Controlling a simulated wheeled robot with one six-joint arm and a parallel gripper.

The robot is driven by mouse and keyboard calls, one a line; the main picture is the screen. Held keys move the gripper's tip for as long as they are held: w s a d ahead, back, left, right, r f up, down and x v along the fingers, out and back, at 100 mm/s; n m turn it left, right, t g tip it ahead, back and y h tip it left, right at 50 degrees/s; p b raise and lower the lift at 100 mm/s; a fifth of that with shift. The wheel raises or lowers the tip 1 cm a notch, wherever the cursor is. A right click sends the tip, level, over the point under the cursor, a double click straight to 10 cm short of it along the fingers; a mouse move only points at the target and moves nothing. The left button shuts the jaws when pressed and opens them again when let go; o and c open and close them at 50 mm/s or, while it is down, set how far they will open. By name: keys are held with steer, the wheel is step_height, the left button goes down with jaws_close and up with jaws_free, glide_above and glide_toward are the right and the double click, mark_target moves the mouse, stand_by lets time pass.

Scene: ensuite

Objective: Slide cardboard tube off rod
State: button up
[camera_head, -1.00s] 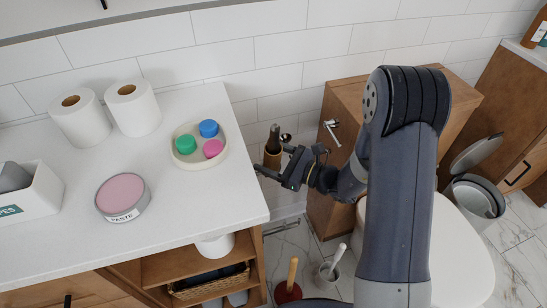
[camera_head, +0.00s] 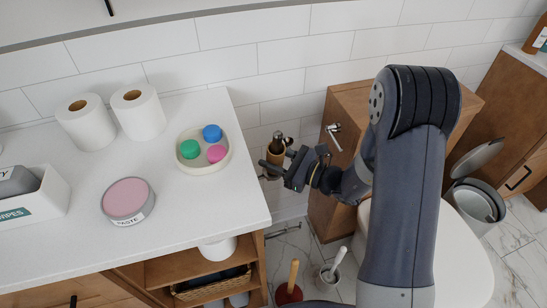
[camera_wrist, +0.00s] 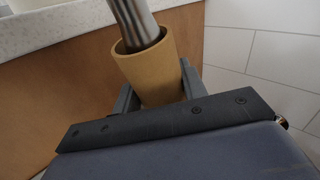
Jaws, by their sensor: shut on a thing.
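The cardboard tube (camera_wrist: 146,72) is a tan cylinder in the wrist view. A shiny grey metal rod (camera_wrist: 136,24) runs into its open upper end, so the tube is still around the rod. My gripper (camera_wrist: 155,90) is shut on the tube, a finger on each side. In the head view my gripper (camera_head: 275,163) is beside the counter's right edge, with the tube (camera_head: 275,155) between its fingers and largely hidden by them. The rod's upper end is small there; how far the rod reaches inside the tube is hidden.
The white counter (camera_head: 190,212) holds paper rolls (camera_head: 138,112), a tray (camera_head: 205,167) of coloured lids and a round tin (camera_head: 128,200). A wooden cabinet (camera_head: 325,190) stands close right of my gripper. A plunger (camera_head: 291,280) and a toilet brush (camera_head: 333,265) stand below.

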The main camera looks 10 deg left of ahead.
steer(key=s+d+r+p, duration=0.1)
steer(key=s+r+p, duration=0.1)
steer(key=r+p, duration=0.4)
steer(key=s+d+r+p, duration=0.1)
steer(key=r+p, duration=0.6)
steer(key=r, duration=0.7)
steer(key=shift+s, duration=0.45)
stand_by(0.5)
